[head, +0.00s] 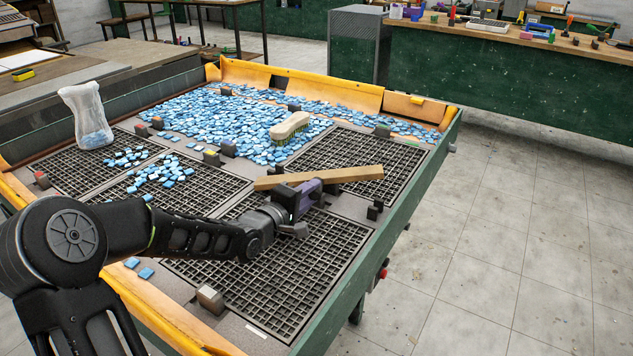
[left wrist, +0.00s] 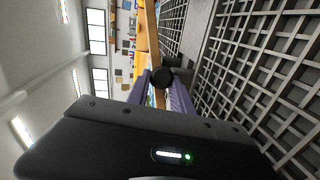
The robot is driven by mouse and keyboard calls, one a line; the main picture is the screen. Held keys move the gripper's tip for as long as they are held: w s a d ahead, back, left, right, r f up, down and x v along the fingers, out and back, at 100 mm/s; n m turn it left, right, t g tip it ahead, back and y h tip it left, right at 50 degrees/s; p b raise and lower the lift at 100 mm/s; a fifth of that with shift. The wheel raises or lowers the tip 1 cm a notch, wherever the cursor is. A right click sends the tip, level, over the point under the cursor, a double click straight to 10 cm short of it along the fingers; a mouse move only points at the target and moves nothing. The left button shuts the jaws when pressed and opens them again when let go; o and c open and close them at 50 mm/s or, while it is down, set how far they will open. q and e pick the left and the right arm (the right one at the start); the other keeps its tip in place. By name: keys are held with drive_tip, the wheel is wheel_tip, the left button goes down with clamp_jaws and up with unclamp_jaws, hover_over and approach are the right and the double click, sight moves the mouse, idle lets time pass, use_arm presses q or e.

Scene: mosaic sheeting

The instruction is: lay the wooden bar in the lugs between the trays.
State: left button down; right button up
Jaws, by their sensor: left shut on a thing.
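The wooden bar (head: 350,174) is long, light brown and roughly level, held crosswise by my left gripper (head: 312,187). The gripper's purple fingers are shut on the bar near its middle. The bar appears raised above the strip between the near right tray (head: 290,290) and the far right tray (head: 400,150). Dark lugs stand by this strip, one near the bar's left part (head: 279,168) and one at the table's right side (head: 375,209). The bar looks apart from the right lug. In the left wrist view the bar (left wrist: 152,28) runs up from the fingers. My right gripper is out of view.
Blue tiles (head: 200,115) cover the table's far part, and some lie on the left trays. A brush (head: 290,125) sits among them. A translucent container (head: 86,115) stands at the left. The near right tray is bare. Yellow edging (head: 310,85) lines the table's back.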

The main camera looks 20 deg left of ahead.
use_arm(q)
wheel_tip(320, 180, up, 10)
drive_tip(key=p, duration=0.3)
idle(0.8)
